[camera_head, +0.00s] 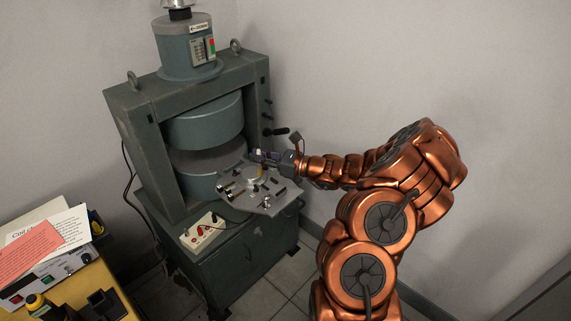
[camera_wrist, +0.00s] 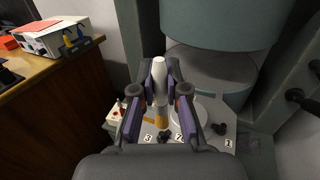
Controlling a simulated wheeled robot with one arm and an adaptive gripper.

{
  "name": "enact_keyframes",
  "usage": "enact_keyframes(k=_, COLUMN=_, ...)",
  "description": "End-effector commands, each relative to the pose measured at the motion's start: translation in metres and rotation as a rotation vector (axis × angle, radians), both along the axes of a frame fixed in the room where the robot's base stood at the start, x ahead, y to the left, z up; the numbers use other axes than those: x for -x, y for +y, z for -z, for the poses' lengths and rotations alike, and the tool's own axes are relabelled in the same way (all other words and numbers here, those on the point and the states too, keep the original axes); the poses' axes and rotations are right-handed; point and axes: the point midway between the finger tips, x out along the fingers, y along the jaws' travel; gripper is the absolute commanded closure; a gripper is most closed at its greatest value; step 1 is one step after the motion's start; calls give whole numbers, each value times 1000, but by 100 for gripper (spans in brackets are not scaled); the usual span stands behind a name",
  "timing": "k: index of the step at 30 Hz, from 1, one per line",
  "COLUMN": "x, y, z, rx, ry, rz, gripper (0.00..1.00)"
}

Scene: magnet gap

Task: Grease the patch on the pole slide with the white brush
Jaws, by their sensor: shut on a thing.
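My gripper (camera_head: 268,155) is over the small grey work plate (camera_head: 284,203) in front of the magnet. In the wrist view my gripper (camera_wrist: 159,88) is shut on a slim pale-topped tool (camera_wrist: 158,68), which looks like the white brush. Its lower part shows yellow between the fingers, and its tip cannot be made out. In the wrist view the plate (camera_wrist: 215,146) lies below, with number labels and small dark parts. A pale round surface (camera_wrist: 188,108) shows behind the right finger. I cannot tell the pole slide or its patch apart from the other parts.
The grey-green magnet has an upper pole (camera_head: 204,120) and a lower pole (camera_head: 200,180) with an open gap between them. A dark handle (camera_head: 277,132) juts from its right side. A switch box (camera_head: 202,231) sits left of the plate. A yellow-topped bench (camera_head: 85,285) stands at lower left.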

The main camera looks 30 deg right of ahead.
Motion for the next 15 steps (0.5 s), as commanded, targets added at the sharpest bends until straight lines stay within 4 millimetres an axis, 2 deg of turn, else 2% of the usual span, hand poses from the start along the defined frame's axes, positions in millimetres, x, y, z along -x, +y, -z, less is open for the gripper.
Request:
enact_keyframes(k=1, x=6, y=-20, z=9, rx=0, ry=0, rz=39, gripper=100)
enact_keyframes(k=6, x=21, y=-61, z=16, rx=-1, ry=0, rz=121, gripper=100)
enact_keyframes(k=10, x=27, y=-77, z=18, rx=-1, ry=1, rz=154, gripper=100)
enact_keyframes(k=15, x=29, y=-81, z=17, rx=-1, ry=0, rz=164, gripper=100)
